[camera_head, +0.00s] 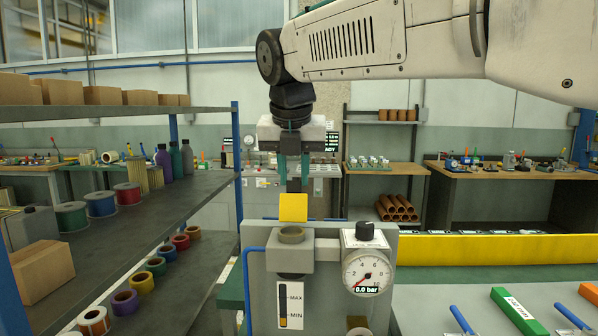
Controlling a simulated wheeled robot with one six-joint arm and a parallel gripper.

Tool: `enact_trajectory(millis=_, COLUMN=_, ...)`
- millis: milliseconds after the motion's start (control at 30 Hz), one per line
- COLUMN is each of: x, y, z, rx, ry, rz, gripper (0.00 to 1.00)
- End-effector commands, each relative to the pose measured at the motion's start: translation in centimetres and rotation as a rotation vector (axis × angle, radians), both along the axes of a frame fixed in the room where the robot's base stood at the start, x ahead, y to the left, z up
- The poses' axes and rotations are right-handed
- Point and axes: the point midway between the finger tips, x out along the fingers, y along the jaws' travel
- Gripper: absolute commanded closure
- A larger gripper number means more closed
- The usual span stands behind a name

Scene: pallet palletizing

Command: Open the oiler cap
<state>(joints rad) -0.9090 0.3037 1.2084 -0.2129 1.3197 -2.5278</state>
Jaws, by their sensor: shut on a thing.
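The oiler is a grey block (278,259) with a round grey filler neck (291,235) on top and a MAX/MIN level window (290,305) below. The yellow oiler cap (293,207) shows its flat face just above and behind the neck, and the neck's mouth is uncovered. I cannot tell whether the cap is hinged there. My gripper (294,180) points down above the cap, its teal fingers shut on a dark grey piece at the cap's upper edge. The join between that piece and the cap is hard to make out.
A pressure gauge (367,272) reading 0.0 bar, with a black knob (365,231) above it, stands close right of the oiler. A shelf (180,200) with spools is at left. A yellow beam (490,249) runs behind the right-hand table.

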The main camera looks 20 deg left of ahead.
Motion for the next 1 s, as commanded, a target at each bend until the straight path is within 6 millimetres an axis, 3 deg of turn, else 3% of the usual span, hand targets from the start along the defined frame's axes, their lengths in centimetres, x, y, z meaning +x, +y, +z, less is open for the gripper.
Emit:
enact_trajectory(millis=67, x=0.3, y=0.0, z=0.2, rx=0.005, ry=-0.009, rz=0.000, gripper=1.00)
enact_trajectory(millis=100, x=0.3, y=0.0, z=0.2, rx=0.005, ry=-0.009, rz=0.000, gripper=0.67)
enact_trajectory(millis=167, x=0.2, y=0.0, z=0.1, rx=0.005, ry=-0.008, rz=0.000, gripper=0.53)
enact_trajectory(millis=500, x=0.0, y=0.0, z=0.5, rx=0.003, ry=-0.004, rz=-0.001, gripper=0.53)
enact_trajectory(millis=1000, x=-2.4, y=-0.8, z=7.0, rx=0.004, ry=-0.006, rz=0.000, gripper=0.53)
